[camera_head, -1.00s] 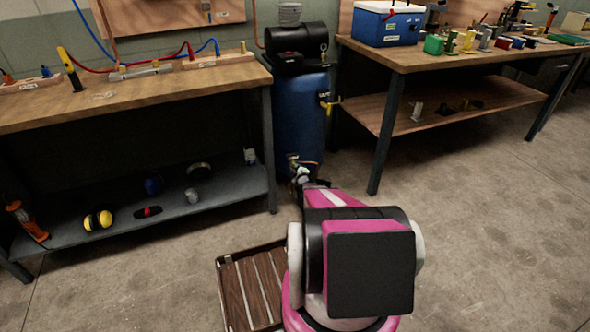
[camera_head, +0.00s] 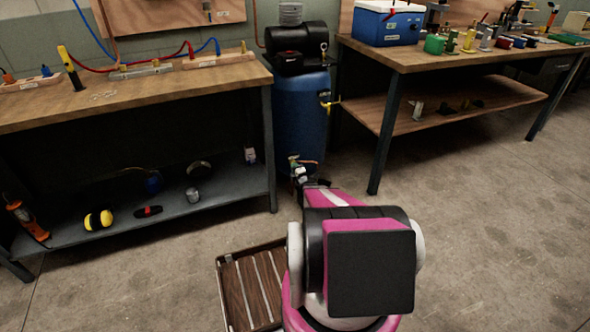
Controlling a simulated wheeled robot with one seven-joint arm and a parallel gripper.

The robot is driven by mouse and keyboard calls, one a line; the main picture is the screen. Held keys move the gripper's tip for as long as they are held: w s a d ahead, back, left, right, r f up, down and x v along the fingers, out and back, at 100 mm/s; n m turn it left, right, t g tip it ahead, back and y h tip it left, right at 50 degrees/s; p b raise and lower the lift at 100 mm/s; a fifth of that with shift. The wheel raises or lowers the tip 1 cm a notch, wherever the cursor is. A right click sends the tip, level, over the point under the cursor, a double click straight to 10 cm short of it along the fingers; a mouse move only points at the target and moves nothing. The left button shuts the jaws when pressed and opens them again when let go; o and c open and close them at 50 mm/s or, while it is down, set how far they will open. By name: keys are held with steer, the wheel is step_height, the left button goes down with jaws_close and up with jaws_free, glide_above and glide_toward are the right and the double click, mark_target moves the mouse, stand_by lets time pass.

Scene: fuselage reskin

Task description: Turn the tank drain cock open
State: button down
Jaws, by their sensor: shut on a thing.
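The blue air tank (camera_head: 299,110) stands upright between the two benches, with a black compressor on top. My arm reaches forward from the bottom of the view. My gripper (camera_head: 295,163) is small and far off at the lower front of the tank. It is shut on the tank drain cock, which is mostly hidden by the jaws and wrist. The cock's handle angle cannot be made out. A thin orange-brown line shows just right of the jaws.
A yellow-handled valve (camera_head: 328,102) sticks out from the tank's right side. The left bench (camera_head: 130,92) and right bench (camera_head: 450,50) stand close on either side. A wooden slatted tray (camera_head: 250,288) lies left of my base. Open floor is at right.

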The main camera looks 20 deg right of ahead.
steer(key=shift+s, duration=0.1)
steer(key=c, duration=1.2)
jaws_free()
steer(key=s, duration=1)
steer(key=shift+s+d, duration=0.15)
steer(key=shift+s, duration=0.25)
